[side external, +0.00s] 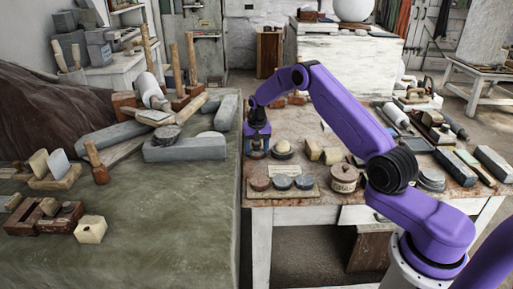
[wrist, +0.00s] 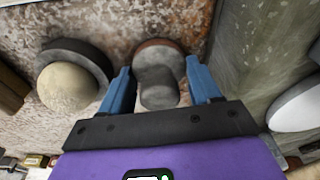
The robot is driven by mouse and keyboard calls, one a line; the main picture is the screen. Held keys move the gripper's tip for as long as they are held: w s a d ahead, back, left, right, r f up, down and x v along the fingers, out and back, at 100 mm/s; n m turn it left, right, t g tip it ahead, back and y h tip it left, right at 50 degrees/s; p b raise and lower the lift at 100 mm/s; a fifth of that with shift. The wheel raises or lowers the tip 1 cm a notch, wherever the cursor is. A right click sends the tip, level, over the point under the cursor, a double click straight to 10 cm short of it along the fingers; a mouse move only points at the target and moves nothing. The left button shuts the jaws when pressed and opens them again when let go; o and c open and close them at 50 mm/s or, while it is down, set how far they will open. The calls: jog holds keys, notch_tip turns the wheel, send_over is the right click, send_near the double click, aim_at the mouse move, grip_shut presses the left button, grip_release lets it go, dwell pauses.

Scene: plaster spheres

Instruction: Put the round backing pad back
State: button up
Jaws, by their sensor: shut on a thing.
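My gripper (side external: 258,148) is low over the left end of the wooden workbench, pointing down. In the wrist view its two blue fingers (wrist: 158,68) stand on either side of a round pad (wrist: 157,50) with a grey top, a raised grey grip and a reddish-brown rim. The gripper is shut on this round pad. In the side view the pad is mostly hidden by the gripper, and I cannot tell whether it touches the bench. A board (side external: 308,194) in front carries a row of round pads, one reddish brown (side external: 260,183) and two blue-grey (side external: 282,182).
A pale ball on a dark round base (side external: 283,148) stands close beside my gripper, also in the wrist view (wrist: 68,87). A lidded pot (side external: 343,178) and small blocks (side external: 331,155) stand to the right. A grey-green surface (side external: 150,230) adjoins on the left.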

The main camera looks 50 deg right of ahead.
aim_at(257, 144)
jog(key=o, duration=1.1)
jog(key=shift+f, duration=0.1)
jog(key=shift+o, duration=0.2)
jog(key=r, duration=0.7)
jog(key=s+a+r, duration=0.1)
jog(key=r, duration=0.3)
jog(key=shift+r, duration=0.35)
jog(key=shift+s+r, duration=0.1)
jog(key=shift+r, duration=0.2)
jog(key=s+a+r+n, duration=0.2)
jog(key=a, duration=0.4)
jog(key=s+a+r+n, duration=0.2)
jog(key=s+a, duration=0.1)
jog(key=a, duration=0.3)
jog(key=s+a+r+n, duration=0.3)
jog(key=s+a+n, duration=0.3)
jog(key=s+a, duration=0.55)
jog(key=s+d+n, duration=0.1)
jog(key=s+n, duration=0.2)
jog(key=s, duration=0.6)
jog(key=s+d+n, duration=0.2)
jog(key=s+n, duration=0.1)
jog(key=s, duration=0.7)
jog(key=s+d+n+g+y, duration=0.1)
jog(key=s+n, duration=0.2)
jog(key=s, duration=0.7)
jog(key=shift+d+f+n, duration=0.25)
jog(key=shift+f+n, duration=0.1)
jog(key=shift+n, duration=0.05)
